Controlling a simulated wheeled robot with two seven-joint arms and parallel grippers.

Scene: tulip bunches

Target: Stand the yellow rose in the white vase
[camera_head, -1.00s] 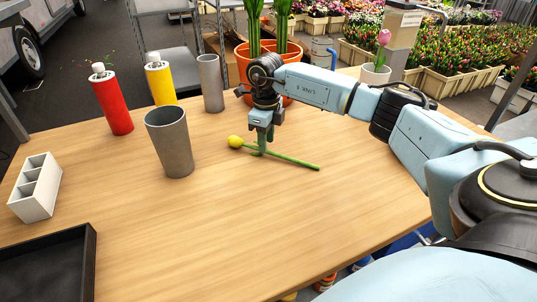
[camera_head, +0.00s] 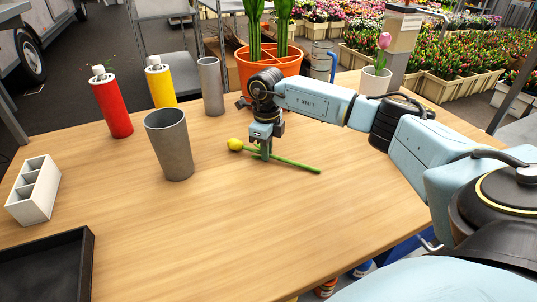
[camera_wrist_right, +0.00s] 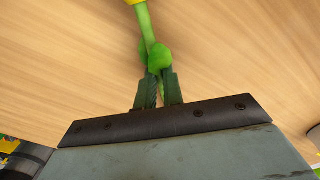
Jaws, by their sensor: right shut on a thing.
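The yellow rose (camera_head: 235,144) lies along the table with its green stem pointing to the lower right; I cannot tell if it is slightly raised. My right gripper (camera_head: 265,155) points down and is shut on the stem, a little behind the bloom. In the right wrist view the green stem (camera_wrist_right: 148,28) runs up from between the fingers (camera_wrist_right: 159,88), with a yellow edge of the bloom at the top. My left gripper is out of view.
A grey tapered vase (camera_head: 169,145) and a grey cylinder (camera_head: 210,87) stand left of my gripper. Red (camera_head: 112,105) and yellow (camera_head: 160,85) bottles are behind. A white divided box (camera_head: 35,190) and black tray (camera_head: 90,262) are left. The front middle is clear.

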